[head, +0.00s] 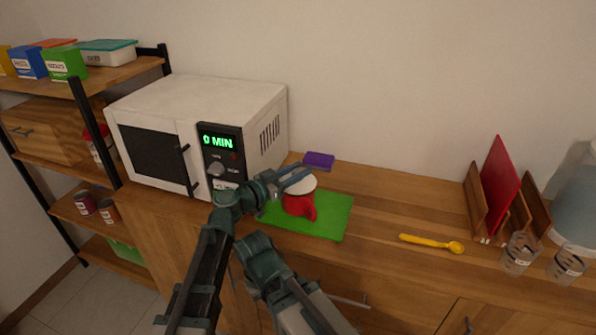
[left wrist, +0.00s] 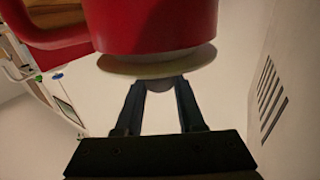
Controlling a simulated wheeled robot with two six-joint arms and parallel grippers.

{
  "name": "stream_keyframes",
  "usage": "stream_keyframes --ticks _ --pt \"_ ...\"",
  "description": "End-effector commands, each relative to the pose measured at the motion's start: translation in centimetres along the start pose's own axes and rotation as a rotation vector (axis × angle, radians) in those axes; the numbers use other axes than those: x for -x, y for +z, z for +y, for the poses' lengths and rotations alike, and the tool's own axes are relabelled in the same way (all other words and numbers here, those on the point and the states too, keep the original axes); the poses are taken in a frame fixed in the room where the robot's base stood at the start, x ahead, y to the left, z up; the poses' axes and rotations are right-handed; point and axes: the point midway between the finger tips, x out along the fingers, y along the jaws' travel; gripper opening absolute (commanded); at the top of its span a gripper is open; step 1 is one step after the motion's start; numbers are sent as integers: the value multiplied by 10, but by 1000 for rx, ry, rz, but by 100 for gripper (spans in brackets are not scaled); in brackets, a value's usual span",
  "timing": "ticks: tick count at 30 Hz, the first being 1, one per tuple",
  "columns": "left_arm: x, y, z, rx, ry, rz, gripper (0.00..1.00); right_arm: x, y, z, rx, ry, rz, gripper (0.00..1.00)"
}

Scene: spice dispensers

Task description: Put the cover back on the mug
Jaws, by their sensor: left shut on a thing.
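The red mug (head: 298,205) stands upright on a green mat (head: 336,222), its handle toward the front right. The pale cover (head: 304,187) is at the top of the mug. My left gripper (head: 297,178) reaches over the mug from the left. In the left wrist view, which looks upside down, the gripper fingers (left wrist: 160,90) are shut on the knob of the cover (left wrist: 122,68). The cover lies right against the rim of the mug (left wrist: 150,25), roughly level with it. I cannot tell whether it is fully seated. My right gripper is not in view.
A white microwave (head: 200,98) stands just left of the mat. A purple sponge-like block (head: 319,160) lies behind. A yellow spoon (head: 430,244) lies to the right, before glasses (head: 519,254) and a rack with a red board (head: 499,185). The counter between is clear.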

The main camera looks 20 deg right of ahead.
Motion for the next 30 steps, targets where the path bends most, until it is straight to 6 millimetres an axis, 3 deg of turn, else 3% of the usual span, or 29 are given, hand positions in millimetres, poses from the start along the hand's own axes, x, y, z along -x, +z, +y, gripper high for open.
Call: stream_keyframes --ticks 29,30 --pt "0 7 0 0 0 0 0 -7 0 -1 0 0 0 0" --pt "0 7 0 0 0 0 45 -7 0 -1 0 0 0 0"
